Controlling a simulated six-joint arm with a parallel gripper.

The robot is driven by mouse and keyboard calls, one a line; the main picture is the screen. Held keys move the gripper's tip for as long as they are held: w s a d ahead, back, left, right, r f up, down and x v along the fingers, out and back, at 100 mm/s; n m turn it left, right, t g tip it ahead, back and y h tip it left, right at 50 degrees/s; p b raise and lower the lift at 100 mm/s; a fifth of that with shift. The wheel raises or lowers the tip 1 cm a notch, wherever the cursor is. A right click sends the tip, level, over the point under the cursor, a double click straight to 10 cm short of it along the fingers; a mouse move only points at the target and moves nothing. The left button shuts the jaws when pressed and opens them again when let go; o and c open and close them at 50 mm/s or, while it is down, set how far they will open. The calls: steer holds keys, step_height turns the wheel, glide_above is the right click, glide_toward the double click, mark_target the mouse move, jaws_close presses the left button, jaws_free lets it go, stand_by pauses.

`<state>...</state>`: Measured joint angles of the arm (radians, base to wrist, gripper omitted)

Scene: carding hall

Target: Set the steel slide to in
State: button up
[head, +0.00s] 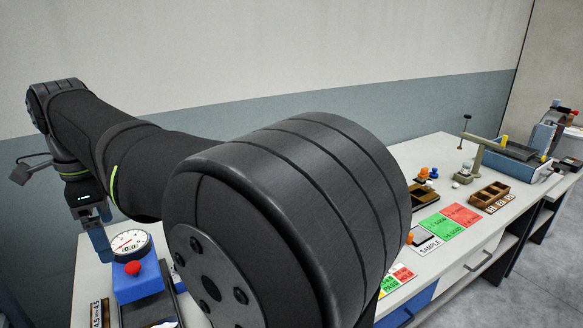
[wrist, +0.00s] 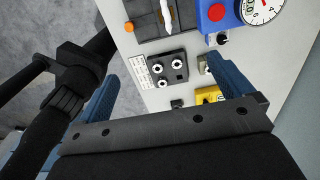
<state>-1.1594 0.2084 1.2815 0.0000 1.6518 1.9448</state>
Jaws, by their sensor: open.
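My gripper (wrist: 162,68) is open in the wrist view, its two blue fingers wide apart above the bench with nothing held. In the head view my gripper (head: 100,240) is at the far left, beside the dial gauge (head: 130,244). A small grey metallic piece (wrist: 204,63) shows beside the tip of the right finger in the wrist view, partly hidden by it. It may be the steel slide; I cannot tell its setting. A black block with several white-ringed sockets (wrist: 158,84) and a label lies between the fingers.
A blue box (wrist: 207,28) with a red button (wrist: 217,12) stands at the top of the wrist view, next to the dial. A yellow piece (wrist: 205,97) and a small black piece (wrist: 176,103) lie near my gripper. My arm hides much of the bench in the head view.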

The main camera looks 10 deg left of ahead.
steer(key=c, duration=1)
steer(key=shift+o, duration=0.2)
steer(key=s+d+f+n, duration=0.3)
steer(key=d+f+n, duration=0.1)
steer(key=f, duration=0.2)
steer(key=s+d+f+n, duration=0.3)
steer(key=s+f+n, duration=0.1)
steer(key=f+n, duration=0.15)
steer(key=shift+m, duration=0.25)
step_height(320, 180, down, 18)
steer(key=shift+w+d+f, duration=0.1)
steer(key=shift+w, duration=0.05)
steer(key=shift+c, duration=0.2)
jaws_close()
